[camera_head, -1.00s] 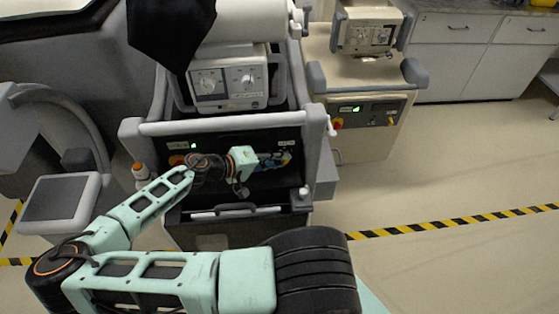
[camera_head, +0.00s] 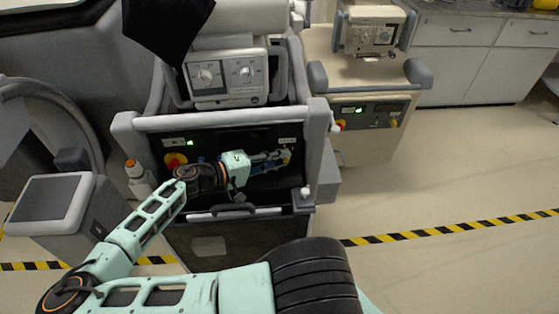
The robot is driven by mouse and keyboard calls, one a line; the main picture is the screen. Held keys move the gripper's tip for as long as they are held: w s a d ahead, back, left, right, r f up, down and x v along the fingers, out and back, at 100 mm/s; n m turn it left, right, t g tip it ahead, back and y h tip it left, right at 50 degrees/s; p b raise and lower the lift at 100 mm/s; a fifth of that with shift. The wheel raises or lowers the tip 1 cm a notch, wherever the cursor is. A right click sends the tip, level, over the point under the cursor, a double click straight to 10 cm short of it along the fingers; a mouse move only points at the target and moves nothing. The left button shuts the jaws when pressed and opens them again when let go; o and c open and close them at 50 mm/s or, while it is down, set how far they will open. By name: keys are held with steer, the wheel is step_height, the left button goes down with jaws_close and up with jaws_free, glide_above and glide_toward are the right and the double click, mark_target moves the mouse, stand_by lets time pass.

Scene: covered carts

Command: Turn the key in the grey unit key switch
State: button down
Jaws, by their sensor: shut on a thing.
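The grey unit (camera_head: 319,165) stands ahead of me, with a dark front panel under a light grey push bar. My arm reaches across this panel, and my gripper (camera_head: 282,160) is at the panel's right part, pointing right. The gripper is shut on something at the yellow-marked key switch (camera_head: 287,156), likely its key. The fingers cover most of the switch, so the key itself and its angle cannot be made out.
A red and yellow knob (camera_head: 175,160) and a green display (camera_head: 190,142) sit on the panel's left. A second beige cart (camera_head: 368,155) stands to the right. A drawer handle (camera_head: 233,209) lies below my wrist. Floor on the right is clear.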

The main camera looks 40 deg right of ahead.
steer(key=shift+w+f, duration=0.1)
steer(key=shift+f+h+b, duration=0.25)
steer(key=shift+h+b, duration=0.05)
steer(key=shift+b, duration=0.55)
steer(key=shift+n+h+b, duration=0.3)
steer(key=shift+b, duration=0.4)
steer(key=shift+f+h+b, duration=0.1)
steer(key=shift+h+b, duration=0.3)
steer(key=shift+b, duration=0.2)
steer(key=shift+r, duration=0.2)
steer(key=c, duration=1.6)
jaws_free()
steer(key=shift+g, duration=0.3)
steer(key=shift+a, duration=0.15)
